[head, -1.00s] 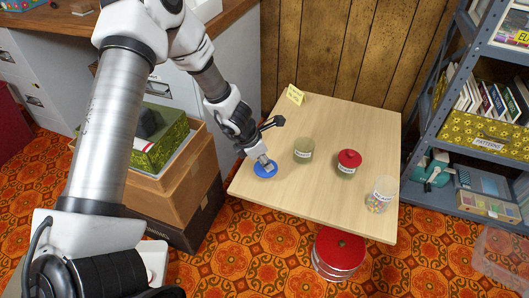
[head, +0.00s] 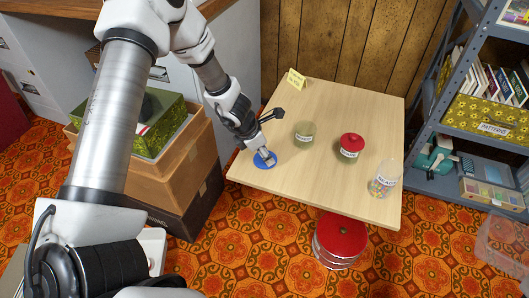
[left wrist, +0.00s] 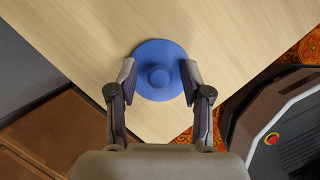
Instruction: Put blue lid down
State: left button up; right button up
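The blue lid (head: 258,162) lies flat, knob up, near the left corner of the wooden table (head: 330,110). In the left wrist view the lid (left wrist: 158,54) shows as a round disc with a central knob. My left gripper (head: 265,153) is right over the lid. Its two fingers stand apart on either side of the knob, with clear gaps, and do not grip it. A greenish jar without a lid (head: 304,133) stands to the right of the lid. My right gripper is not in view.
A jar with a red lid (head: 350,147) and a clear jar of beads (head: 383,180) stand farther right. A yellow note (head: 291,79) stands at the back. A red stool (head: 341,238) is below the front edge. Brown boxes (head: 178,180) are left of the table.

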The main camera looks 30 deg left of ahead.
pick_arm(q)
jog(key=shift+r, duration=0.1)
jog(key=shift+r+p, duration=0.35)
jog(key=shift+p, duration=0.1)
jog(key=p+v, duration=0.9)
jog(key=v, duration=0.2)
jog(key=s+d+f+m+g+y, duration=0.1)
jog(key=s+d+f+m, duration=0.3)
jog(key=s+m, duration=0.5)
jog(key=s+d+f+m+g, duration=0.25)
jog(key=s+f+m, duration=0.25)
jog(key=s+m, duration=0.45)
jog(key=s+d+f+m+y, duration=0.1)
jog(key=s+d+f+m, duration=0.4)
jog(key=m, duration=0.6)
notch_tip(320, 180, up, 24)
jog(key=s+p, duration=0.1)
jog(key=p, duration=2.3)
jog(key=shift+a, duration=0.35)
